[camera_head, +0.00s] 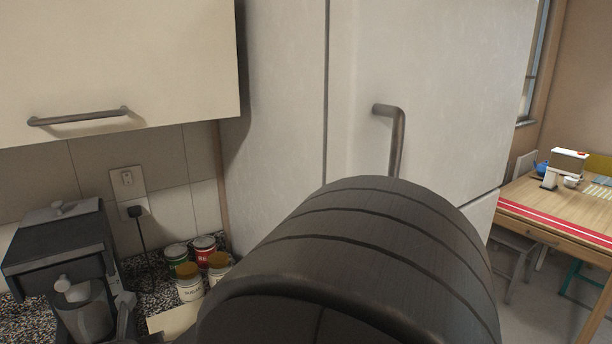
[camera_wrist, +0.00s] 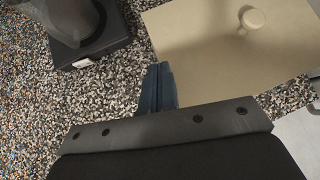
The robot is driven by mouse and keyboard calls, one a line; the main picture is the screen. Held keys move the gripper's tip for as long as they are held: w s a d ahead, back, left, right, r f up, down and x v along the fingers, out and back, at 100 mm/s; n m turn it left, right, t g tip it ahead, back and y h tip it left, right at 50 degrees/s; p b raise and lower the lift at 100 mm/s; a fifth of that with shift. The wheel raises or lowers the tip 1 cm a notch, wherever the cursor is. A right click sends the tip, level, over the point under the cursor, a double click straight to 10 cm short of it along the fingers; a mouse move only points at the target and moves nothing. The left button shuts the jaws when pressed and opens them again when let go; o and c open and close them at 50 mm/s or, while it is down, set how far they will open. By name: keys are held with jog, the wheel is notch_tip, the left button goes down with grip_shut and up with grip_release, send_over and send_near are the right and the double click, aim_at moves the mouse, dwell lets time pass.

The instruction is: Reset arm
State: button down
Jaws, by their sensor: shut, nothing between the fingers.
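My gripper (camera_wrist: 158,86) shows in the wrist view with its two blue-grey fingers together, shut and empty. It is above a speckled countertop (camera_wrist: 100,110), just left of a beige board or box lid (camera_wrist: 205,50) with a round knob. In the head view a large dark part of my arm fills the lower middle and hides what is behind it. The gripper itself does not show there.
A coffee machine (camera_head: 62,250) stands at the left on the counter; its dark base (camera_wrist: 90,50) seems to show in the wrist view. Several cans (camera_head: 190,282) stand beside my arm. A fridge (camera_head: 285,110) rises behind. A wooden table (camera_head: 550,208) is at the far right.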

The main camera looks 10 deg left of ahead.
jog(key=w+d+r+m+h, duration=0.1)
jog(key=w+d, duration=0.1)
jog(key=d, duration=0.1)
jog(key=w+d+r+m+t+h, duration=0.1)
jog(key=w+d, duration=0.1)
jog(key=d, duration=0.1)
jog(key=w+d+r+m+t+h, duration=0.1)
jog(key=w+d, duration=0.1)
jog(key=d, duration=0.2)
jog(key=d+r+m+h, duration=0.2)
jog(key=d+m+h, duration=0.1)
jog(key=d, duration=0.7)
jog(key=d+r+m+g+h, duration=0.1)
jog(key=d+h, duration=0.4)
jog(key=d, duration=0.5)
jog(key=d+r+m+g+h, duration=0.1)
jog(key=d+r+m+h, duration=0.3)
jog(key=d, duration=0.6)
jog(key=shift+s+m, duration=0.4)
jog(key=shift+m, duration=0.2)
jog(key=w+a+f+n+t+y, duration=0.1)
jog(key=a+f+n+y, duration=0.1)
jog(key=a, duration=0.8)
jog(key=w+a+f+n+t+y, duration=0.1)
jog(key=a+n+y, duration=0.3)
jog(key=a, duration=0.7)
jog(key=shift+w+f+t+y, duration=0.3)
jog(key=shift+w+f+y, duration=0.4)
jog(key=shift+y, duration=0.5)
jog(key=shift+s+f, duration=0.1)
